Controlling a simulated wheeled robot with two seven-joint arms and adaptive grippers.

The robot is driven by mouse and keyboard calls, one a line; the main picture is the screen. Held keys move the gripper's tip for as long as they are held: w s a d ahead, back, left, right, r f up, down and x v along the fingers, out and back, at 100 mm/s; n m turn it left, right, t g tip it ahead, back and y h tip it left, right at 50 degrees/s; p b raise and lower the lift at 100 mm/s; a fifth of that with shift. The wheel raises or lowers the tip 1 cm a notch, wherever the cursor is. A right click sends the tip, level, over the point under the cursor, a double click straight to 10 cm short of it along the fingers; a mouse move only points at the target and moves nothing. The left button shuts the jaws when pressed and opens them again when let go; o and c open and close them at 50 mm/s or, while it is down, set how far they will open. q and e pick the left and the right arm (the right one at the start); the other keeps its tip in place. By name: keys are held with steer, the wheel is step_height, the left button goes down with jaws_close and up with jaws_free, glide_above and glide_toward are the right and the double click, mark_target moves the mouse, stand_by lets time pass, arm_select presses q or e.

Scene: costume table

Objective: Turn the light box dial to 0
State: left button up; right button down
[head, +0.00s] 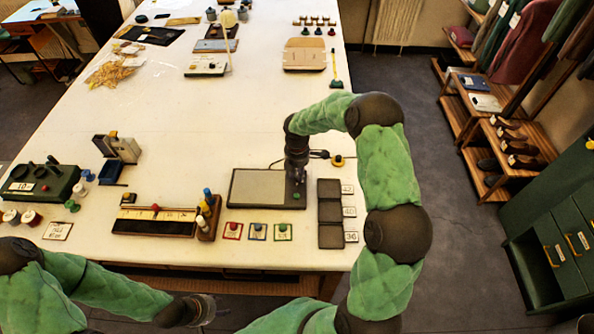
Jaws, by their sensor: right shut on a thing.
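The light box (262,190), a flat panel with a grey face and dark frame, lies on the white table near its front right part. My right gripper (297,180) reaches down from above onto the right end of the light box. It is shut on what looks like the dial, which the gripper mostly hides, so its setting cannot be read. A small green spot shows on the box just below the gripper. My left gripper (204,308) hangs in front of the table's front edge, away from the light box; its fingers are too small and dark to judge.
Dark trays (330,212) with number cards stand right of the light box. Several coloured-framed cards (257,231) lie before it. A cable and yellow-topped item (338,160) lie behind. The middle table is clear.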

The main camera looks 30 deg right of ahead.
mark_target(297, 175)
steer(key=shift+n+p, duration=0.3)
steer(key=shift+n, duration=0.6)
steer(key=c, duration=1.1)
jaws_free()
step_height(297, 175, up, 12)
steer(key=shift+r, duration=0.1)
